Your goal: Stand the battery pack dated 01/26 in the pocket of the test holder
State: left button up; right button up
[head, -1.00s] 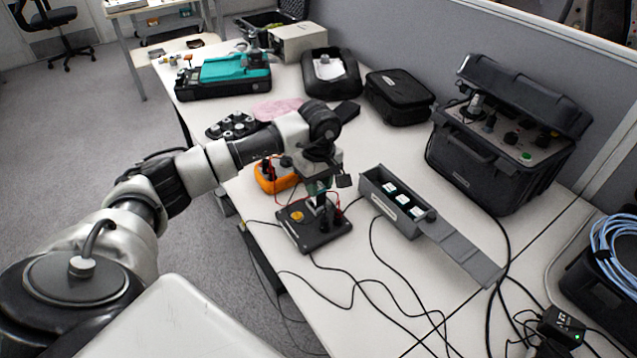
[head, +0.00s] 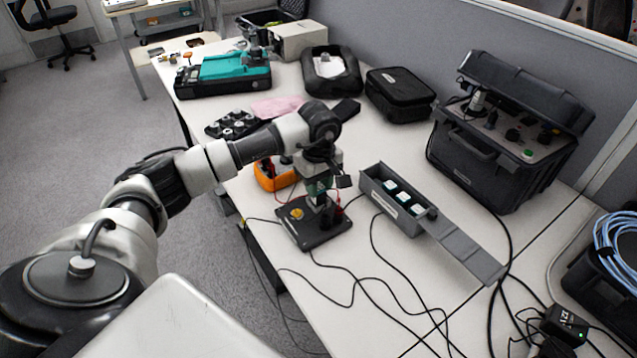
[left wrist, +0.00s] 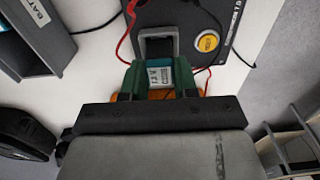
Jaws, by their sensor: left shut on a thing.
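My left gripper (head: 319,196) is shut on a battery pack and holds it over the black test holder (head: 298,236). In the left wrist view the battery pack (left wrist: 160,76), teal with a white label, sits between the gripper's green fingers (left wrist: 160,80); I cannot read its date with certainty. The holder's grey pocket (left wrist: 158,31) shows just beyond the pack, beside a yellow button (left wrist: 207,41). I cannot tell whether the pack's lower end is inside the pocket. My right gripper is not in view.
A grey battery box (head: 406,220) holding several packs stands right of the holder, its lid (head: 465,255) slid out. An orange meter (head: 270,178) is behind the gripper. Black cables (head: 350,285) cross the table in front. A large black case (head: 480,160) stands back right.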

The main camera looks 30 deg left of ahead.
pick_arm(q)
jog(key=shift+f, duration=0.35)
jog(key=o, duration=1.4)
jog(key=shift+r+p, duration=2.25)
jog(key=shift+r, duration=1.8)
jog(key=shift+s+f, duration=0.1)
